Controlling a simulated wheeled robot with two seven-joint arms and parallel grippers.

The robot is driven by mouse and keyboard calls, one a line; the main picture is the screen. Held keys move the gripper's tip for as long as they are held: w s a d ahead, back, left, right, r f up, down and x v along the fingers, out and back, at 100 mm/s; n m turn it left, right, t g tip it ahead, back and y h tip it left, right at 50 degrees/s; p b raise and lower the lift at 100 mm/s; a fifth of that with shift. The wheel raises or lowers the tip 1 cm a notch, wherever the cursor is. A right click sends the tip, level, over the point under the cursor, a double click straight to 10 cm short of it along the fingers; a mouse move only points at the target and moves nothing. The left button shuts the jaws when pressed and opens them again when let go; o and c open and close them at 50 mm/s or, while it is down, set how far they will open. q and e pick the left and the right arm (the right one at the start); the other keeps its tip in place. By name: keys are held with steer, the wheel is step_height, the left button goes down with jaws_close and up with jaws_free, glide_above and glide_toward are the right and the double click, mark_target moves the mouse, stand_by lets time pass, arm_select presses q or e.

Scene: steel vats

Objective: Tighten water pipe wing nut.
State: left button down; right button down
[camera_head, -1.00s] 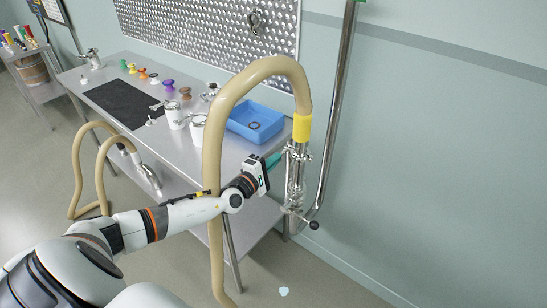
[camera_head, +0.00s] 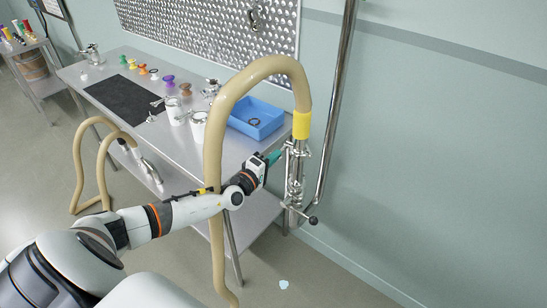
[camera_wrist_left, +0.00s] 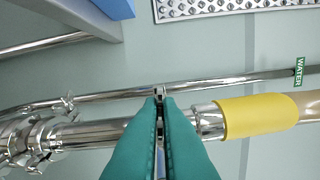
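The steel water pipe fitting (camera_head: 296,172) stands upright at the table's right end, below a yellow sleeve (camera_head: 301,125) on a beige hose (camera_head: 213,150). In the left wrist view the pipe runs across, with the yellow sleeve (camera_wrist_left: 258,115) at right. My left gripper (camera_head: 276,156) reaches the fitting from the left. Its two teal fingers (camera_wrist_left: 160,99) are close together, with a small metal wing nut (camera_wrist_left: 158,104) in the narrow gap between them. The fingers hide much of the nut and the clamp behind it. My right gripper is not in view.
A steel table (camera_head: 150,128) holds a blue tray (camera_head: 257,112), a black mat, white pots and several coloured knobs. A black-ended valve lever (camera_head: 313,220) sticks out low on the fitting. Another clamp (camera_wrist_left: 40,140) shows at left in the wrist view.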

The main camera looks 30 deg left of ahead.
arm_select(q)
steer(key=c, duration=1.6)
jaws_free()
steer(key=shift+s+a+b, duration=0.2)
steer(key=shift+s+b, duration=0.15)
steer(key=shift+s, duration=2.7)
steer(key=shift+s+a+b, duration=0.2)
steer(key=shift+s+b, duration=0.15)
steer(key=shift+s, duration=2.65)
